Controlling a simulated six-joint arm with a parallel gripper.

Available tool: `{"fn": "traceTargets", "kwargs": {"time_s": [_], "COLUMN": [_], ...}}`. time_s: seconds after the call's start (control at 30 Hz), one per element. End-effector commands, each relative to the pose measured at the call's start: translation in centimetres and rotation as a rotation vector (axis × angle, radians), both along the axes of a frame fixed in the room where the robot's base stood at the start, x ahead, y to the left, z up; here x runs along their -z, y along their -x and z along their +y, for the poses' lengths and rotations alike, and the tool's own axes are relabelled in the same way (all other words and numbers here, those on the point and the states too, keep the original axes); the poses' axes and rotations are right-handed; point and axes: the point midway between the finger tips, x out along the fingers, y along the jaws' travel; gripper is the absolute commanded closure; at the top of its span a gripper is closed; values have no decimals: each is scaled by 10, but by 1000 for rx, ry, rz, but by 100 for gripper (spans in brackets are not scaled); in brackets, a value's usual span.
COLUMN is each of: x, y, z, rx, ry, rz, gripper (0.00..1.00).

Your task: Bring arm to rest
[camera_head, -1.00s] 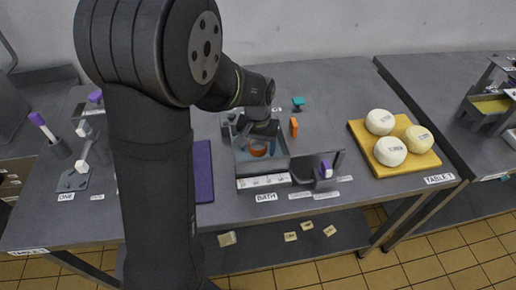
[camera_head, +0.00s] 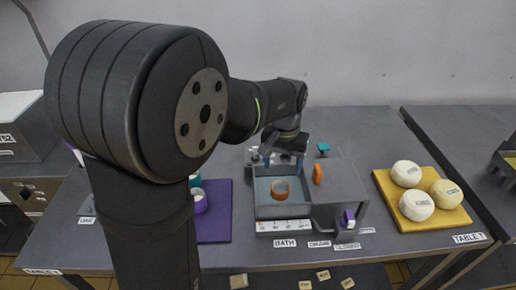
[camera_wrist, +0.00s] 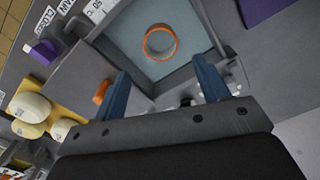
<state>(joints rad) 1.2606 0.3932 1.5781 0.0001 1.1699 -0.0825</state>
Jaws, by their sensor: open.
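My gripper (camera_head: 285,165) hangs above the back part of the grey bath (camera_head: 262,212). Its blue fingers are apart and empty in the wrist view (camera_wrist: 162,85). An orange ring-like cup (camera_head: 281,190) sits inside the bath, clear of the fingers; it also shows in the wrist view (camera_wrist: 174,42). My arm reaches in from the left and hides part of the table's left side.
A yellow board (camera_head: 464,215) with three pale rounds (camera_head: 417,205) lies at the right. A purple mat (camera_head: 222,230) lies left.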

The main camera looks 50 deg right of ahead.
Motion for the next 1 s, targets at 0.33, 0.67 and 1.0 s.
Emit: {"fn": "traceTargets", "kwargs": {"time_s": [0.33, 0.67, 1.0], "x": [47, 109, 131], "y": [0, 0, 0], "z": [1, 1, 1], "rx": [0, 0, 0], "ry": [-6, -5, -2], "rz": [2, 2, 1], "gripper": [32, 32, 32]}}
